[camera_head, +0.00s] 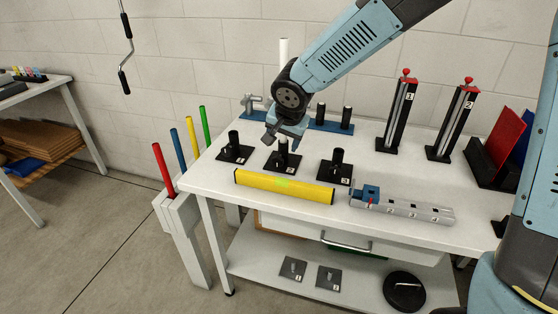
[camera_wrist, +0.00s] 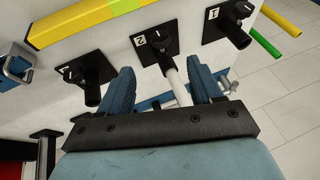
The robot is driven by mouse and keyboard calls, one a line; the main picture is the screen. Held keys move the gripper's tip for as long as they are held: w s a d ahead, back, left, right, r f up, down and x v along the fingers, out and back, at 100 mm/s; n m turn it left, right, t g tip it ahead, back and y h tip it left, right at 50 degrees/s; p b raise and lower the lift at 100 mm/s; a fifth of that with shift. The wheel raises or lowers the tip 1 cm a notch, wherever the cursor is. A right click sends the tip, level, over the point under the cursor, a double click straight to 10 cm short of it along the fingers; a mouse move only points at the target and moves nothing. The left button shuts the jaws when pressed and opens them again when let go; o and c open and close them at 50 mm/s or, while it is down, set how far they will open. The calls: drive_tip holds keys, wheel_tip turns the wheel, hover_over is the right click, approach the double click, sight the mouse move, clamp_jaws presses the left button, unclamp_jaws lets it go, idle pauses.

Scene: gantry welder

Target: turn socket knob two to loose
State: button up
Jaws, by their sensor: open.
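Socket two is a black tube on a black plate (camera_head: 272,166), the middle of three on the white table. Its plate, marked 2, also shows in the wrist view (camera_wrist: 138,42), with a small dark knob (camera_wrist: 158,35) on it. I cannot read the knob's setting. A white rod (camera_wrist: 176,82) stands in socket two; its upper end (camera_head: 284,50) shows above my arm in the head view. My gripper (camera_head: 283,137) is open over socket two. In the wrist view its two blue fingers (camera_wrist: 160,88) lie on either side of the rod, with visible gaps.
Socket one (camera_head: 234,153) and socket three (camera_head: 335,173) stand on either side. A yellow bar (camera_head: 284,187) lies in front of them. A grey numbered block with a blue end (camera_head: 400,206) lies to the right. Two tall posts with red tops (camera_head: 397,115) stand behind.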

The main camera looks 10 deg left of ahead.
sight(279, 161)
drive_tip(key=x, duration=1.2)
drive_tip(key=shift+w+f, duration=0.1)
drive_tip(key=shift+f, duration=0.15)
drive_tip(key=shift+c, duration=0.4)
drive_tip(key=c, duration=0.9)
drive_tip(key=shift+d, duration=0.2)
drive_tip(key=shift+c, duration=0.4)
drive_tip(key=shift+a, duration=0.15)
